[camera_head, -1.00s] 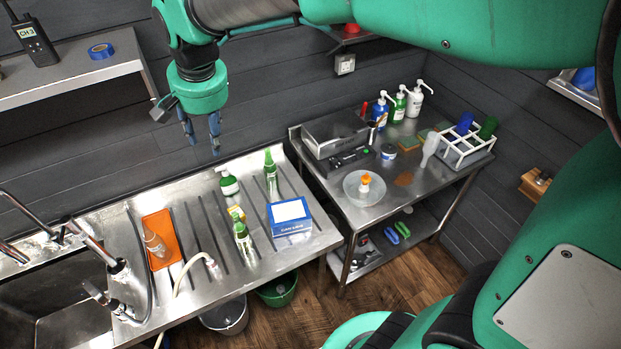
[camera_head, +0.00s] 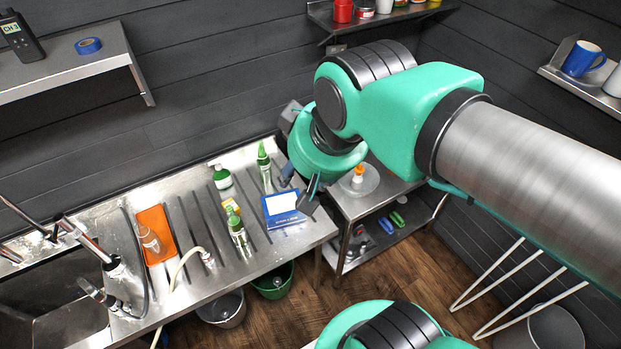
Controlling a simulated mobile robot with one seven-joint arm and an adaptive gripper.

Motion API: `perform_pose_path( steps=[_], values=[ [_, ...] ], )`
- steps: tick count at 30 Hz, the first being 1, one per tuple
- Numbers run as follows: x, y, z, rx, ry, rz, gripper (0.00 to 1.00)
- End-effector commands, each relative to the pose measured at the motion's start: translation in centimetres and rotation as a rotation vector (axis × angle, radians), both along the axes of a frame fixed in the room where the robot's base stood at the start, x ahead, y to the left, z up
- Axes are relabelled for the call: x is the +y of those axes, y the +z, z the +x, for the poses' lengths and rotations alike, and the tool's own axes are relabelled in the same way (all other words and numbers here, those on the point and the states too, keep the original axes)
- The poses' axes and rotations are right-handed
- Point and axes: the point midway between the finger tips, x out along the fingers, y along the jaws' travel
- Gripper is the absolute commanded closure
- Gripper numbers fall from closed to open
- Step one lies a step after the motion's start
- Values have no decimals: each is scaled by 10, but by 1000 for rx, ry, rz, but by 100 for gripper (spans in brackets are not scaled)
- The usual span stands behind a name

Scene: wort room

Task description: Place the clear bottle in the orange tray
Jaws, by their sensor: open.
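The orange tray (camera_head: 153,219) lies on the left of the steel counter, beside the sink. A clear bottle (camera_head: 150,241) appears in or over the tray; I cannot tell whether it lies or stands. My gripper (camera_head: 300,187) is open, pointing down, with its fingers near the blue-and-white box (camera_head: 282,210) at the counter's right end. I see nothing between the fingers. It is well to the right of the tray. My arm hides most of the right-hand table, where another pale clear bottle showed earlier.
A tap (camera_head: 88,240) and a pale hose (camera_head: 185,262) flank the tray. A clear dish with an orange-capped item (camera_head: 358,175) sits on the right table.

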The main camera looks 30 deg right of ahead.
Motion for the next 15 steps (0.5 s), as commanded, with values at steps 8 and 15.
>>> perform_pose_path(
  steps=[8, 15],
  values=[
    [-6, -8, -19, -17, 22, -22, 58],
    [-6, -8, -19, -17, 23, -23, 58]
  ],
)
